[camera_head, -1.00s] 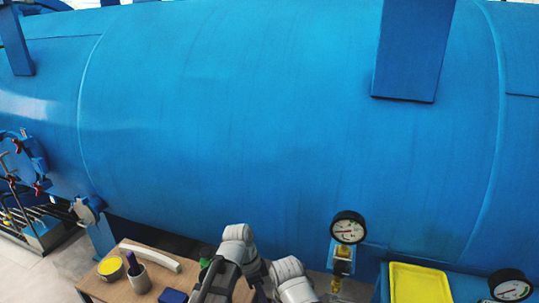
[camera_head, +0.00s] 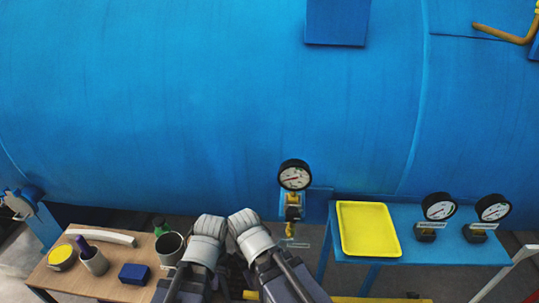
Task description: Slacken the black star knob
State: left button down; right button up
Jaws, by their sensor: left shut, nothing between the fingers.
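I cannot make out a black star knob in this view. A round pressure gauge (camera_head: 294,175) with a black rim stands on a brass valve fitting (camera_head: 292,208) with a yellow lower part, in front of the big blue vessel. My two arms come up at the bottom middle, side by side, just left of this fitting. My left gripper (camera_head: 232,272) is a small dark shape, mostly hidden between the arm links; it is shut and empty, apart from the fitting. My right gripper is not visible.
A wooden table (camera_head: 72,272) at left holds a yellow-filled bowl (camera_head: 61,256), a cup (camera_head: 94,262), a white bar (camera_head: 100,237), a blue box (camera_head: 134,273) and a grey mug (camera_head: 170,247). A blue table (camera_head: 440,250) at right holds a yellow tray (camera_head: 368,229) and two gauges (camera_head: 438,207) (camera_head: 492,208).

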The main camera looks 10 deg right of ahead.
aim_at(292, 216)
jog(key=j+z, duration=0.2)
jog(key=z, duration=0.15)
jog(key=j+z, duration=0.25)
jog(key=z, duration=0.15)
jog(key=j+z, duration=0.35)
jog(key=i+l, duration=0.05)
jog(key=l, duration=0.05)
